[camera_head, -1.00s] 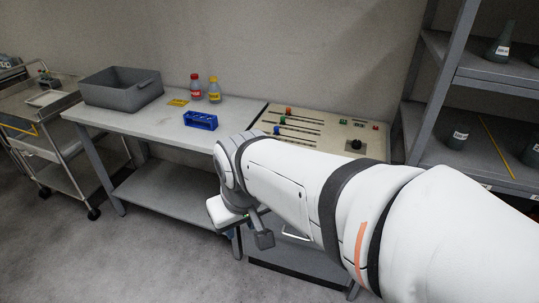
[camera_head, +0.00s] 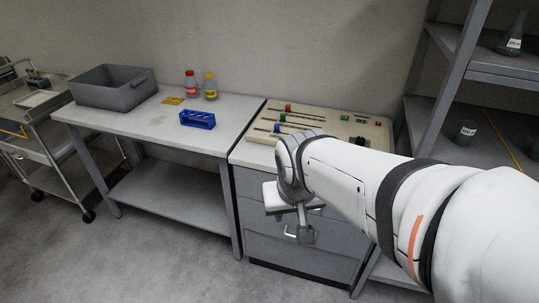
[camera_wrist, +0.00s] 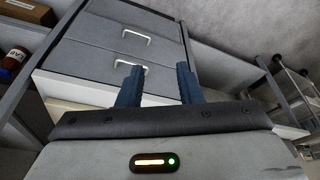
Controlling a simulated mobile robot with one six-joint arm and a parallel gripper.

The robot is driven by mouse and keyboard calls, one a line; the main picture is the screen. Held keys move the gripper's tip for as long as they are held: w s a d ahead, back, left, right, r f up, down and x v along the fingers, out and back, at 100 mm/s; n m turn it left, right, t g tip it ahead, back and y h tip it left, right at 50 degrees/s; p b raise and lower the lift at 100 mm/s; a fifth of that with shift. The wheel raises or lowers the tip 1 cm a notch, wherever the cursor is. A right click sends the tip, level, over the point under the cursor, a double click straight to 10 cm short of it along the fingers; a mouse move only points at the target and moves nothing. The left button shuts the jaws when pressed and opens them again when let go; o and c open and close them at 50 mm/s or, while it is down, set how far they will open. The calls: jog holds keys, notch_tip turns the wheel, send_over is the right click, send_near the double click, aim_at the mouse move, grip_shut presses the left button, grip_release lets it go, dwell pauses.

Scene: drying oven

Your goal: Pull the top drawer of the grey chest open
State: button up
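The grey chest (camera_head: 338,268) stands under the cream control panel. Its top drawer (camera_head: 248,184) is partly hidden behind my arm and looks shut. In the wrist view, which seems upside down, the top drawer (camera_wrist: 92,66) lies beside the pale worktop edge, with a pale bar handle (camera_wrist: 131,66). Another drawer (camera_wrist: 105,32) with its own handle (camera_wrist: 135,36) lies above it in the picture. My gripper (camera_wrist: 157,74) is open, its two dark blue fingers apart with nothing held. The top handle appears near the left fingertip; I cannot tell whether they touch.
Left of the chest is a table (camera_head: 135,122) with a grey bin (camera_head: 110,92), a blue rack (camera_head: 198,119) and two bottles. A trolley (camera_head: 55,150) stands farther left. A grey shelf rack (camera_head: 428,110) stands close on the right. The floor in front is clear.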

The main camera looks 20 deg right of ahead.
jog(key=w+d+f+m+t+h+b, duration=0.2)
jog(key=w+d+f+m+t+b, duration=0.55)
jog(key=w+d+f, duration=0.75)
notch_tip(320, 180, down, 14)
jog(key=w+m+t+y+b, duration=0.1)
jog(key=m+t+y+b, duration=0.6)
jog(key=b, duration=0.6)
jog(key=w, duration=0.2)
jog(key=w+m+g+b, duration=0.1)
jog(key=w, duration=0.2)
jog(key=w+f+g+h+b, duration=0.1)
jog(key=w, duration=0.1)
jog(key=shift+w+a+m, duration=0.25)
jog(key=shift+w+a, duration=0.15)
grip_shut()
jog(key=shift+f, duration=0.1)
